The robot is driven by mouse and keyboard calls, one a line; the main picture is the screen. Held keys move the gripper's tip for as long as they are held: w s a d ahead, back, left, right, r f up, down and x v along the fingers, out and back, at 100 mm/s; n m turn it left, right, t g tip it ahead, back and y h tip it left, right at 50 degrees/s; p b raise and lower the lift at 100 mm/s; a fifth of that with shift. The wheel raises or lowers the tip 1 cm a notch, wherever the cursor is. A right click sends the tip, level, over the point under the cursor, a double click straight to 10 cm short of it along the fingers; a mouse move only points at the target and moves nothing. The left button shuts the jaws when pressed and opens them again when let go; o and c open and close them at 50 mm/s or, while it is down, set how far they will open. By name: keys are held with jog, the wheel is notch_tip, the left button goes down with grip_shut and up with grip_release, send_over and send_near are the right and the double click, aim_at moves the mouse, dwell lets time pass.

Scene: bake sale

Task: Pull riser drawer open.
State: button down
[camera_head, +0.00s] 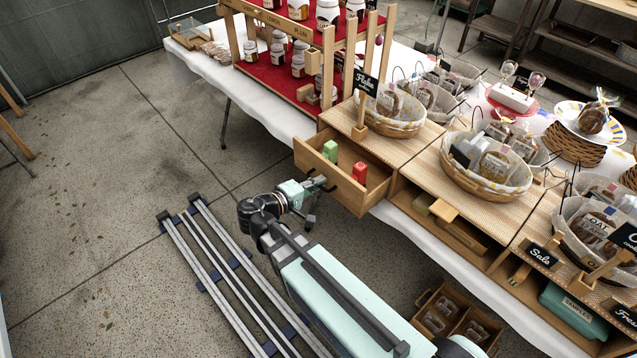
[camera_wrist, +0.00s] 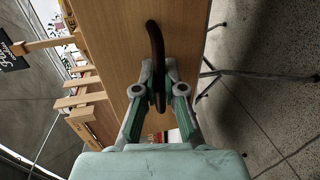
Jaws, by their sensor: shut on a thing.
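The riser drawer (camera_head: 337,180) is a light wooden drawer that stands out from the riser under the basket top in the head view. A green item (camera_head: 330,151) and a red item (camera_head: 360,172) stand inside it. Its wooden front (camera_wrist: 198,40) fills the middle of the wrist view. A dark curved handle (camera_wrist: 154,45) sits on that front. My gripper (camera_wrist: 160,88) is shut on the handle, with a finger on each side of it. In the head view my gripper (camera_head: 318,186) is at the drawer front, partly hidden by my wrist.
Baskets of bagged goods (camera_head: 396,115) stand on the riser top. A jar stand (camera_head: 275,75) is behind left. A divided wooden crate (camera_head: 457,315) is on the floor below the table.

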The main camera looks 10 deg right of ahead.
jog(key=c, duration=1.5)
grip_release()
jog(key=v, duration=1.2)
jog(key=shift+r, duration=0.1)
jog(key=s+d+f+g+y, duration=0.2)
jog(key=s+f+g, duration=0.1)
jog(key=f, duration=0.5)
jog(key=s+d+f+g+y, duration=0.2)
jog(key=s+f, duration=0.1)
jog(key=f, duration=0.6)
jog(key=s+d+f+g+y, duration=0.2)
jog(key=s+f+g, duration=0.1)
jog(key=f, duration=0.5)
jog(key=s+d+f+m+g+y, duration=0.2)
jog(key=s+d+f, duration=0.2)
jog(key=s, duration=0.3)
jog(key=s+d+f+m+g+y+p, duration=0.1)
jog(key=s+d+f+m+g+y, duration=0.1)
jog(key=s, duration=0.6)
jog(key=s+d+f+m+g+y+p, duration=0.1)
jog(key=s+d+f+m+g+y, duration=0.1)
jog(key=s+d+f, duration=0.4)
jog(key=shift+s+d+f+m+g+y, duration=0.15)
jog(key=shift+s+f+m+g+y, duration=0.1)
jog(key=shift+s+f+g, duration=0.25)
jog(key=shift+s+d+f+m+g+y, duration=0.15)
jog(key=shift+s+f+m+g, duration=0.2)
jog(key=shift+s, duration=0.3)
